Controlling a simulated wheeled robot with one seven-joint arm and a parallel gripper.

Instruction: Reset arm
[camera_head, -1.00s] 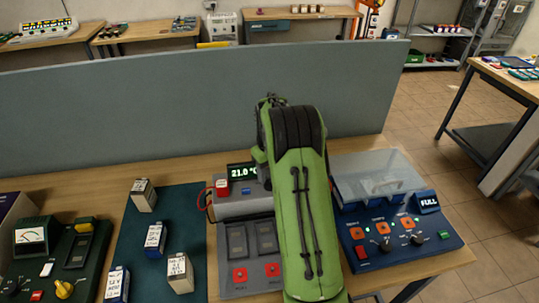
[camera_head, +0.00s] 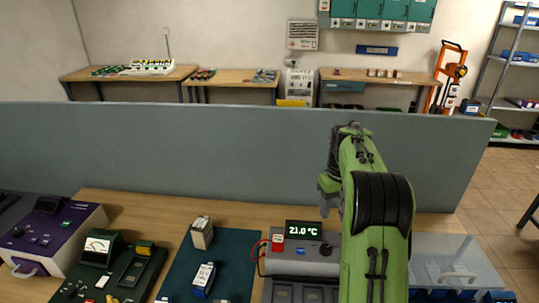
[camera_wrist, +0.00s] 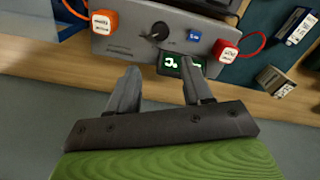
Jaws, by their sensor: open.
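My green arm (camera_head: 378,235) rises on the right side of the head view, bent at the elbow. My gripper (camera_head: 327,200) hangs at the far side of the bench, in front of the grey partition. In the wrist view my gripper (camera_wrist: 160,72) is open, with two grey fingers apart and nothing between them. Beyond the fingertips is a grey instrument (camera_wrist: 150,42) with a knob, an orange and a red terminal block and a small green display. In the head view this instrument's display (camera_head: 304,229) reads 21.0 °C.
A grey partition (camera_head: 150,150) runs behind the bench. A green meter unit (camera_head: 100,250) and a purple device (camera_head: 60,235) are at left. A clear-lidded blue unit (camera_head: 455,262) is at right.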

